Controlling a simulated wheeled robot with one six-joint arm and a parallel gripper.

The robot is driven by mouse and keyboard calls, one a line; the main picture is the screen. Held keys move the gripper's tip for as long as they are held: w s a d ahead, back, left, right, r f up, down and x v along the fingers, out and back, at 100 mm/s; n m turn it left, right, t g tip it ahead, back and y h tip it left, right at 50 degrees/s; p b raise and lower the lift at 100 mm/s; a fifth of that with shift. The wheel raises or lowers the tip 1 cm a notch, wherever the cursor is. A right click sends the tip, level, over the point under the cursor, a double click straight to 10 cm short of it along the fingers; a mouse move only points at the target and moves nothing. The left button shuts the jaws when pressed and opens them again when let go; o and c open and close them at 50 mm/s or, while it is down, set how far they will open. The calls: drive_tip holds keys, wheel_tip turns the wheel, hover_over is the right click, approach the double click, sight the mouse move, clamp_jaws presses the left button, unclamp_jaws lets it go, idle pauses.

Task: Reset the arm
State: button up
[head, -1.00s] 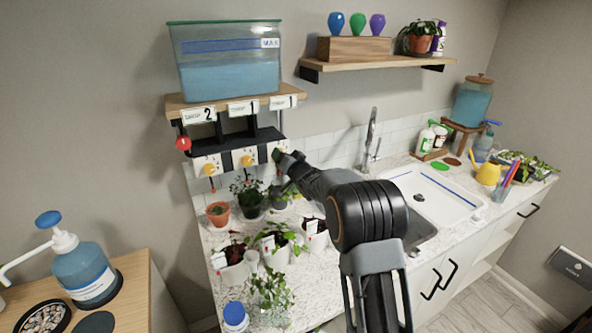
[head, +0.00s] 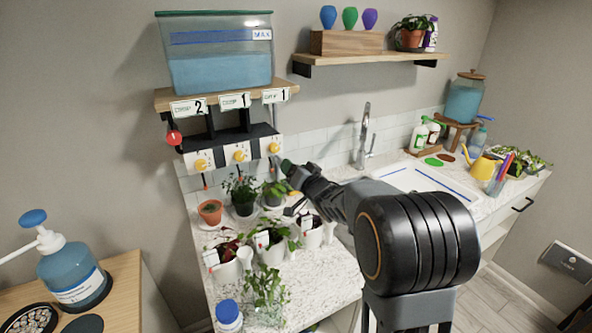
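My gripper (head: 287,170) shows in the head view at the far end of my arm, just below and right of the rightmost yellow dial (head: 274,147) on the wall dispenser. It looks a little apart from the dial. The fingers are small, dark and partly hidden by my own wrist, so their opening is unclear. I see nothing held in them. My arm stretches from the lower right over the counter (head: 325,272), with its large black joint close to the camera.
Under the gripper stand several potted plants, including a terracotta pot (head: 211,212) and white pots (head: 272,253). Above the dispenser is a blue water tank (head: 216,70) on a shelf. A red knob (head: 174,138) sits at its left. The sink (head: 432,188) lies right.

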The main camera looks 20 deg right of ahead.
drive_tip(key=s+a+f+n+g+h, duration=0.1)
drive_tip(key=s+g, duration=0.3)
drive_tip(key=s, duration=0.6)
drive_tip(key=s+a+f+n+g+h, duration=0.1)
drive_tip(key=s+f+g, duration=0.3)
drive_tip(key=s, duration=0.6)
drive_tip(key=s+a+f+n+g+h, duration=0.1)
drive_tip(key=s+g, duration=0.4)
drive_tip(key=s, duration=0.5)
wheel_tip(320, 180, down, 2)
drive_tip(key=shift+s+f+n+g+h, duration=0.1)
drive_tip(key=shift+s+n+g+h, duration=0.3)
drive_tip(key=shift+h, duration=0.1)
